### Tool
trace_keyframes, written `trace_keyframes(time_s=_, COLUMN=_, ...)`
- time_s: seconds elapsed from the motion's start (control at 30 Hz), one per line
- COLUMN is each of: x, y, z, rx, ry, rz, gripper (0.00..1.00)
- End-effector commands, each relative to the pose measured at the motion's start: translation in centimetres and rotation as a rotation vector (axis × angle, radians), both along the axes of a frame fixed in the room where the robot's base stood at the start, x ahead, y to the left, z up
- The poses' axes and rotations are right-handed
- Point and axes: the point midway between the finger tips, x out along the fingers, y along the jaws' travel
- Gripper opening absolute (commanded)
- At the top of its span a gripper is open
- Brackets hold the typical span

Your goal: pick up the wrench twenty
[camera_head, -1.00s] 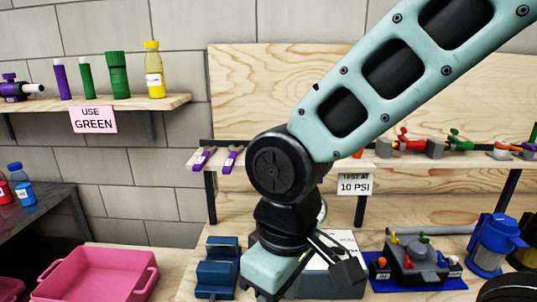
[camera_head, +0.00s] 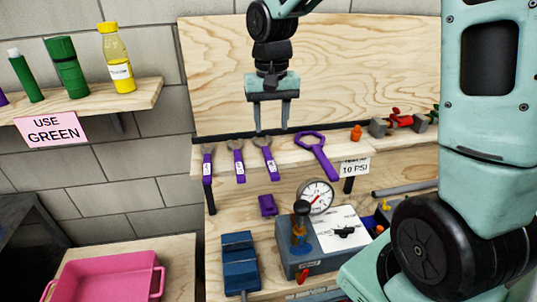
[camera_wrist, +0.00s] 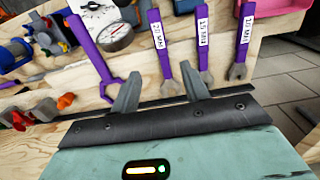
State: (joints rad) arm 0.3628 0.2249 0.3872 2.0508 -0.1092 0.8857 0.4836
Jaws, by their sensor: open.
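Three purple open-ended wrenches with white labels hang over the edge of the wooden shelf. The wrench labelled 20 MM (camera_head: 268,158) is the rightmost of the three in the head view, and its label reads clearly in the wrist view (camera_wrist: 158,40). The wrench 15 MM (camera_head: 239,162) (camera_wrist: 203,40) and the wrench 10 MM (camera_head: 207,165) (camera_wrist: 246,35) are beside it. My gripper (camera_head: 272,128) is open and empty, fingers pointing down above the shelf near the 20 MM wrench. In the wrist view, that wrench lies between the fingertips (camera_wrist: 161,76).
A larger purple ring wrench (camera_head: 318,155) lies beside the 20 MM one. A plywood backboard (camera_head: 330,70) stands behind. A pink tray (camera_head: 105,277) is at lower left.

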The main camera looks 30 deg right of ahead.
Motion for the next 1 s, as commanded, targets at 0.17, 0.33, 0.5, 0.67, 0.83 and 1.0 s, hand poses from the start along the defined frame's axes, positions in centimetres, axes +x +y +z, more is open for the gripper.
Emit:
trace_keyframes(time_s=0.17, x=-0.1, y=0.1, z=-3.4, rx=0.002, ry=0.005, rz=0.004, gripper=0.45)
trace_keyframes(time_s=0.33, x=-0.1, y=0.1, z=-5.2, rx=0.001, ry=0.002, rz=0.003, gripper=0.45)
trace_keyframes(time_s=0.5, x=-0.1, y=0.1, z=-6.1, rx=0.001, ry=0.003, rz=0.003, gripper=0.45)
trace_keyframes(time_s=0.67, x=-0.2, y=0.3, z=-8.1, rx=0.002, ry=0.005, rz=0.005, gripper=0.45)
trace_keyframes(time_s=0.83, x=-0.1, y=0.3, z=-10.1, rx=0.000, ry=0.001, rz=0.003, gripper=0.45)
trace_keyframes(time_s=1.0, x=-0.1, y=0.2, z=-10.7, rx=0.000, ry=-0.001, rz=0.002, gripper=0.45)
